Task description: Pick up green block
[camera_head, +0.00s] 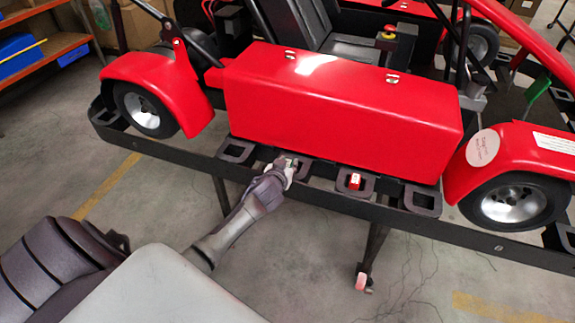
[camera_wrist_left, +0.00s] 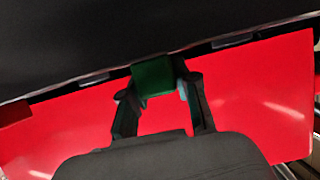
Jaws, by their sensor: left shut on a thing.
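The green block (camera_wrist_left: 153,77) sits between the fingertips of my left gripper (camera_wrist_left: 158,92) in the left wrist view. My left gripper also shows in the head view (camera_head: 286,166), at the black stand rail below the red kart body, and it is shut on the block. Only a small bit of the block shows there, the rest hidden by the fingers. I cannot tell whether the block still touches the holder under it. My right gripper is not in view.
A red block (camera_head: 355,182) sits in a holder on the black rail (camera_head: 330,203) to the right. Empty black holders (camera_head: 237,150) and (camera_head: 422,200) flank them. The red kart body (camera_head: 335,105) stands close behind the rail. Shelves (camera_head: 40,50) stand at the far left.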

